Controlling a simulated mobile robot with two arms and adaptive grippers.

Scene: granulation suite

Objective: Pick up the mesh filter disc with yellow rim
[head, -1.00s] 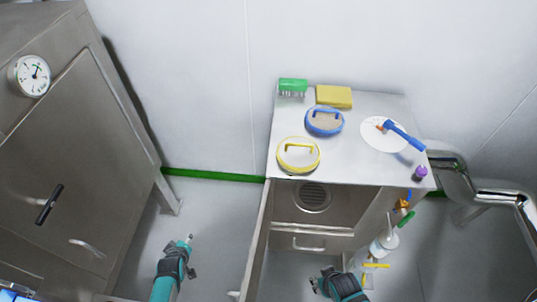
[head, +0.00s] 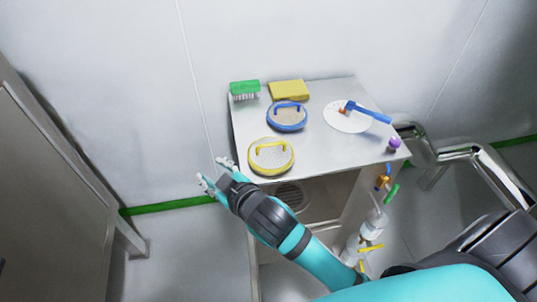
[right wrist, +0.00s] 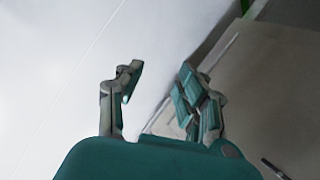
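The mesh filter disc with yellow rim (head: 271,160) lies flat on the steel cabinet top (head: 330,158), near its front left corner, with a yellow handle arching over its mesh. My right gripper (head: 213,174) is to the left of the disc, just outside the cabinet's left edge, and is not touching the disc. Its fingers are spread and empty. The right wrist view shows the open fingers (right wrist: 158,88) with wall and grey surfaces beyond; I cannot make out the disc there. My left gripper is out of view.
A blue-rimmed mesh disc (head: 287,118) sits just behind the yellow one. Behind it are a green brush (head: 244,87) and a yellow sponge (head: 289,90). A white disc (head: 345,122) with a blue-handled tool (head: 372,114) and a purple item (head: 394,144) are to the right.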

